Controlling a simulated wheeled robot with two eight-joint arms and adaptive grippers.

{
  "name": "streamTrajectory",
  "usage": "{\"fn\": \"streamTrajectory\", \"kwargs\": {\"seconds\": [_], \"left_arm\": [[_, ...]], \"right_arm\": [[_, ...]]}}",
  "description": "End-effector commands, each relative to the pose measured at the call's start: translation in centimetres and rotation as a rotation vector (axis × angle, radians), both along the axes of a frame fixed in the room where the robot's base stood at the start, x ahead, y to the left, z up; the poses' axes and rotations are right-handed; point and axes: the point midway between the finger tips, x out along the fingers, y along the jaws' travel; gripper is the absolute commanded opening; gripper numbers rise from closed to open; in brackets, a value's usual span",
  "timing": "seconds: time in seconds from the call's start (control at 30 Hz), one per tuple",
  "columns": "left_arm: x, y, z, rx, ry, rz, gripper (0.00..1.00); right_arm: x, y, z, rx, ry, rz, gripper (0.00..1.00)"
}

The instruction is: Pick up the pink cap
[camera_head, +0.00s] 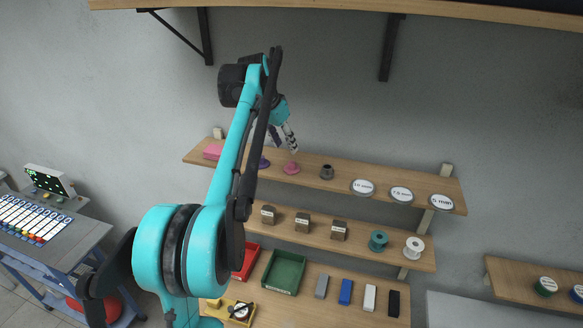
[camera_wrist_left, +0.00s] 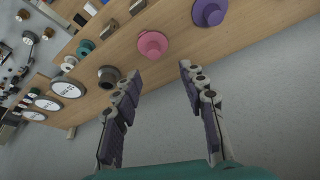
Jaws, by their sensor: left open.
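The pink cap (camera_head: 291,168) sits on the upper wooden shelf (camera_head: 310,172), between a purple cap (camera_head: 263,163) and a dark grey cap (camera_head: 327,172). In the left wrist view the pink cap (camera_wrist_left: 152,44) shows as a round flanged piece with a raised knob, just beyond the fingertips. My left gripper (camera_head: 284,139) is just above the pink cap in the head view. In the left wrist view the left gripper (camera_wrist_left: 158,75) is open and empty, its fingers apart from the cap. My right gripper is not in view.
The middle shelf holds brown blocks (camera_head: 303,222) and spools (camera_head: 378,241). A green bin (camera_head: 284,272) stands lower. The grey wall is close behind.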

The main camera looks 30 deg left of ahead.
Motion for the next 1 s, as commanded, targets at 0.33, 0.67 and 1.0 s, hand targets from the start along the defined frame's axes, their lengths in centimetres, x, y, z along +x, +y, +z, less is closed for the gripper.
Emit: {"fn": "streamTrajectory", "kwargs": {"seconds": [0.33,0.67,1.0], "left_arm": [[0.8,-0.9,-4.2,0.001,0.000,-0.002,0.42],[1.7,-1.1,-6.8,0.001,0.000,0.000,0.42],[1.7,-1.1,-6.7,0.001,0.000,0.000,0.02]], "right_arm": [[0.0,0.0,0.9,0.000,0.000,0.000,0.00],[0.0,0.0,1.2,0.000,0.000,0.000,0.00],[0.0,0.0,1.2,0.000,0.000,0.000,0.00]]}}
